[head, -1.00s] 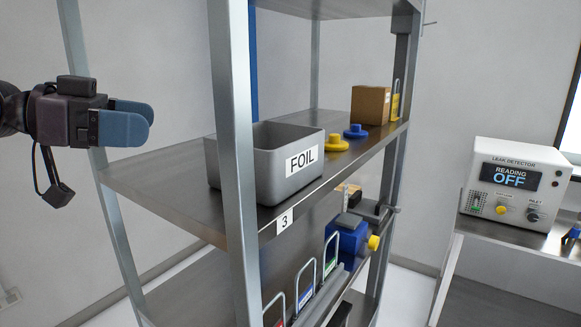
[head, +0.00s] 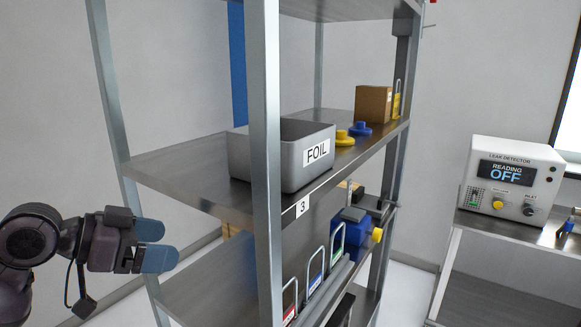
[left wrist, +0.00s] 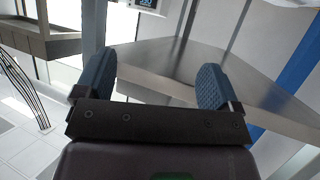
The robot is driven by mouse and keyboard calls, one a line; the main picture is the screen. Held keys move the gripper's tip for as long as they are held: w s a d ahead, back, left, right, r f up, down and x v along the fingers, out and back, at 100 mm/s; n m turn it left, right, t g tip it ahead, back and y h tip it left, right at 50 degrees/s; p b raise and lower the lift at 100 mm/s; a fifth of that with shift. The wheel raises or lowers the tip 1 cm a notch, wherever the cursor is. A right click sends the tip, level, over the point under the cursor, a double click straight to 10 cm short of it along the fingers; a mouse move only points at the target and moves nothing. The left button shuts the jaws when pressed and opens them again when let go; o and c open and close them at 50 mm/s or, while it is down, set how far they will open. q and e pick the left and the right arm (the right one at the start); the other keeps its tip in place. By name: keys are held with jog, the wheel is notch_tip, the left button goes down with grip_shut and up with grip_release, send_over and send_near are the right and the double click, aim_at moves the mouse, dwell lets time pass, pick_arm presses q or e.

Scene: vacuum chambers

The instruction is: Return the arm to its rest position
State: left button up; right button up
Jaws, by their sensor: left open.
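My left gripper (head: 158,244) shows in the head view at the lower left, in front of the left end of the shelf rack and below the level of its middle shelf. Its blue fingers are apart with nothing between them. In the left wrist view the two blue fingers (left wrist: 155,85) stand wide apart, with a metal shelf (left wrist: 170,62) beyond them. My right gripper is in neither view.
The rack's middle shelf (head: 185,175) holds a grey FOIL bin (head: 262,157), yellow and blue knobs and a cardboard box (head: 373,104). A front post (head: 265,200) stands right of my gripper. A leak detector (head: 512,180) reading OFF stands at the right.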

pick_arm(q)
jog(key=s+a+f+n+y, duration=0.1)
jog(key=s+f+n+y, duration=0.3)
jog(key=f, duration=0.7)
jog(key=s+a+f+n+y, duration=0.1)
jog(key=s+a+f+y, duration=0.1)
jog(key=s+f, duration=0.65)
jog(key=s+a+f+n+g+y, duration=0.4)
jog(key=s+f+n+y, duration=0.15)
jog(key=s+f, duration=0.65)
jog(key=w+f+m+t, duration=0.1)
jog(key=w+f+t, duration=0.6)
jog(key=f+t, duration=0.1)
jog(key=shift+d+f, duration=0.25)
jog(key=shift+f, duration=0.5)
jog(key=shift+h, duration=0.25)
